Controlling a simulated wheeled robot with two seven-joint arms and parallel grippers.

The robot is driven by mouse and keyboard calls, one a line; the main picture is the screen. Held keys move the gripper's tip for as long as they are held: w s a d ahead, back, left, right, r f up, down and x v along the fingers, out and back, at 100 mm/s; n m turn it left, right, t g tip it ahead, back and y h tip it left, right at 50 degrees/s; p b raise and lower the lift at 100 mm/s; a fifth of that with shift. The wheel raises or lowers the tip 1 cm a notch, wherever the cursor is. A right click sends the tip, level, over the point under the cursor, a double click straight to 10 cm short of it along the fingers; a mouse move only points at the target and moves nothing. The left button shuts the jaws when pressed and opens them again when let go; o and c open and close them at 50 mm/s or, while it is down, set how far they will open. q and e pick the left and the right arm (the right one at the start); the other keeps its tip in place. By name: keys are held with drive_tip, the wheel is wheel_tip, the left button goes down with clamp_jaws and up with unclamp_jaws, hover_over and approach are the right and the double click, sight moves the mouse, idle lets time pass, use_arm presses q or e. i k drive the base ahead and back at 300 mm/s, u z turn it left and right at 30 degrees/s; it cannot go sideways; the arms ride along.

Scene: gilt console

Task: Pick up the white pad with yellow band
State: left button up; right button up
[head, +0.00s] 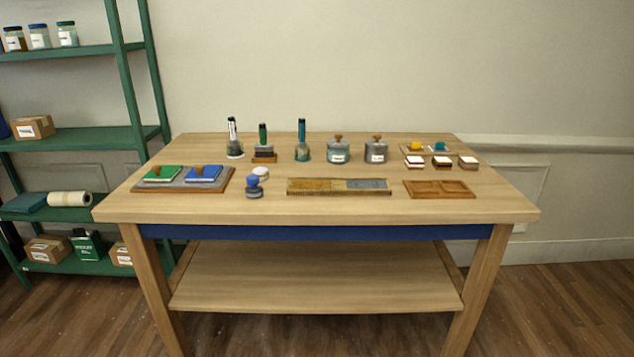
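Several small white-topped pads with brown lower edges sit at the right of the wooden table: a left one (414,161), a middle one (442,161) and a right one (468,162). They are too small for me to make out a yellow band on any of them. A round white-topped piece (262,173) stands left of the table's middle, partly behind a blue-knobbed piece (254,187). Neither of my grippers is in view.
The table (330,212) also holds a tray with green and blue pads (182,189), a long two-part block (339,186), an empty-looking wooden tray (439,189), bottles and lidded jars (338,151). The front strip is clear. A green shelf (80,139) stands left.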

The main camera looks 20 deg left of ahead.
sight(264, 173)
drive_tip(key=z, duration=1.7)
drive_tip(key=i, duration=0.2)
drive_tip(key=u, duration=1.15)
drive_tip(key=i, duration=0.9)
drive_tip(key=u, duration=0.85)
